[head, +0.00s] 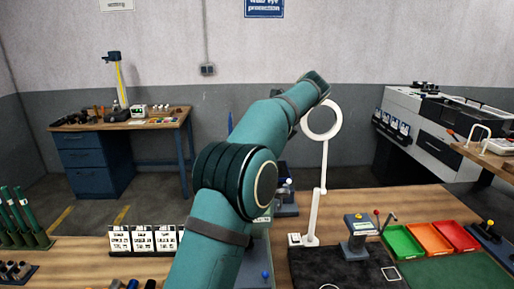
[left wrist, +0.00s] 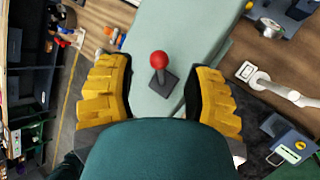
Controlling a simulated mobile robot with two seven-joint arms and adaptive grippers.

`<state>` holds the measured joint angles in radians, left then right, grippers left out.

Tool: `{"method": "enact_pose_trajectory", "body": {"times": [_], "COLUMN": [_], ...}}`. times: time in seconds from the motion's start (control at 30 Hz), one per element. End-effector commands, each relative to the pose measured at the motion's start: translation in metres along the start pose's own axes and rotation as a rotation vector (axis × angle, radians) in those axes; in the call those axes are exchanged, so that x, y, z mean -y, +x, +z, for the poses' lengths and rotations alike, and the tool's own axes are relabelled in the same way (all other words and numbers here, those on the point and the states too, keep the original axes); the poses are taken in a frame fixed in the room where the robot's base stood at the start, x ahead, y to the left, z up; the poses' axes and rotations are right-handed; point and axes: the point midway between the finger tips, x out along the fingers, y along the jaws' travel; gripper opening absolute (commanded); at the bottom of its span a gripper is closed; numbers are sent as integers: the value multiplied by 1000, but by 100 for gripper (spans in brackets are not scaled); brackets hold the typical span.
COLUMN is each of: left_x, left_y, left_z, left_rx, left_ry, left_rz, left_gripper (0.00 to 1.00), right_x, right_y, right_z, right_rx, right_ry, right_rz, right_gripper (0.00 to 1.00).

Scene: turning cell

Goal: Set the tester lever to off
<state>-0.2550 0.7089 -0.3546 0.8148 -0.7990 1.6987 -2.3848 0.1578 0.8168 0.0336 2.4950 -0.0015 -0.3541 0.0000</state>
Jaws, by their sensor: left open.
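A lever with a red ball knob (left wrist: 159,61) stands on a dark square base on a pale grey-green housing (left wrist: 185,30). Its stalk leans toward the top of the left wrist picture; no off mark is readable. My left gripper (left wrist: 162,88) is open, with its yellow fingers on either side of the lever and apart from it. In the head view my teal arm covers the gripper and the red knob. Part of the housing (head: 262,248) shows to the right of the arm. My right gripper is in neither view.
A white ring lamp (head: 323,170) stands right of my arm. A blue-grey device (head: 358,246) with a small lever stands beside green (head: 403,243), orange and red trays. White-labelled holders (head: 142,240) stand left of my arm.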

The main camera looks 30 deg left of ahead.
Motion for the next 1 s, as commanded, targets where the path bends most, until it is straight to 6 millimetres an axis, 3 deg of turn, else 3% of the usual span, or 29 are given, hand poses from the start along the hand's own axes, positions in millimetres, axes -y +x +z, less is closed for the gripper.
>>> {"method": "enact_pose_trajectory", "body": {"times": [0.1, 0.33, 1.0], "left_x": [1, 0, 0], "left_y": [-17, -33, -35], "left_z": [0, 0, 0], "left_rx": [2, 1, 0], "left_ry": [0, 0, 0], "left_rz": [-1, -1, -1], "left_gripper": [52, 52, 52], "right_x": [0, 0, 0], "right_y": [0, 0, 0], "right_z": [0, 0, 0], "right_rx": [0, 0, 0], "right_ry": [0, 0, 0], "right_rz": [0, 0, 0], "right_gripper": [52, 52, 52]}}
